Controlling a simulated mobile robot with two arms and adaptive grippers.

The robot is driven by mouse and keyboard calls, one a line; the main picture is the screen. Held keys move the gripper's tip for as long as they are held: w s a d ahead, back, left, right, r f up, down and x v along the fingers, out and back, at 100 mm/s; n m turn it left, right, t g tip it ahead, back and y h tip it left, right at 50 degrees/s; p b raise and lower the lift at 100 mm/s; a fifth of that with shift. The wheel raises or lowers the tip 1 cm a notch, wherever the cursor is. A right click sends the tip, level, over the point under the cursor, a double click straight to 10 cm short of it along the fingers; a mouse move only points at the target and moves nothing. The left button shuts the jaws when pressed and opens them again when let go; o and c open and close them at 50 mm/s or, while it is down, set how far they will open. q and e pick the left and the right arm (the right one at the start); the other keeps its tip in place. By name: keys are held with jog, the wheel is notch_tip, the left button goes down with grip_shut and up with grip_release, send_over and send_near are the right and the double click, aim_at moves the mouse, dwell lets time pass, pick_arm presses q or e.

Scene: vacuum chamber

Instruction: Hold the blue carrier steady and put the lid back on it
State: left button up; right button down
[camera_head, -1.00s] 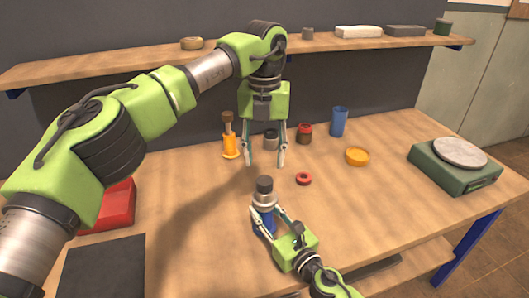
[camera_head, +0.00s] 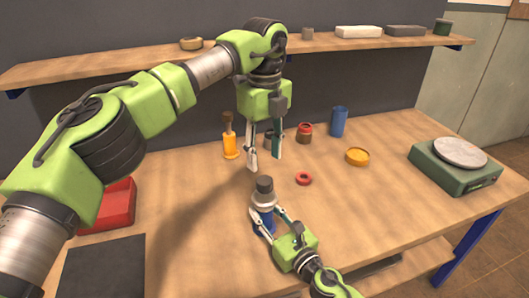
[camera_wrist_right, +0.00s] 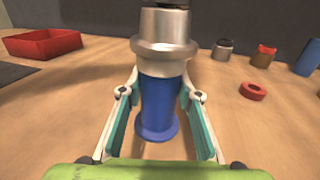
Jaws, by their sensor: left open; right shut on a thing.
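The blue carrier (camera_head: 265,222) stands upright near the table's front, with a wide silver collar (camera_head: 264,200) and a dark knob (camera_head: 264,184) on top. In the right wrist view the blue body (camera_wrist_right: 158,110) and silver piece (camera_wrist_right: 163,45) fill the middle. I cannot tell whether the silver and dark piece is the lid or how it is seated. My right gripper (camera_head: 264,212) is shut on the carrier, its fingers on either side just below the collar. My left gripper (camera_head: 265,162) is open and empty, pointing down above and slightly behind the knob.
A red ring (camera_head: 303,178) lies right of the carrier. A yellow dish (camera_head: 357,157), blue cylinder (camera_head: 339,122), red-topped jar (camera_head: 304,133) and orange holder (camera_head: 230,147) stand farther back. A green scale (camera_head: 455,168) is at right, a red tray (camera_head: 112,207) at left.

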aim_at(264, 180)
pick_arm(q)
jog(key=shift+f, duration=4)
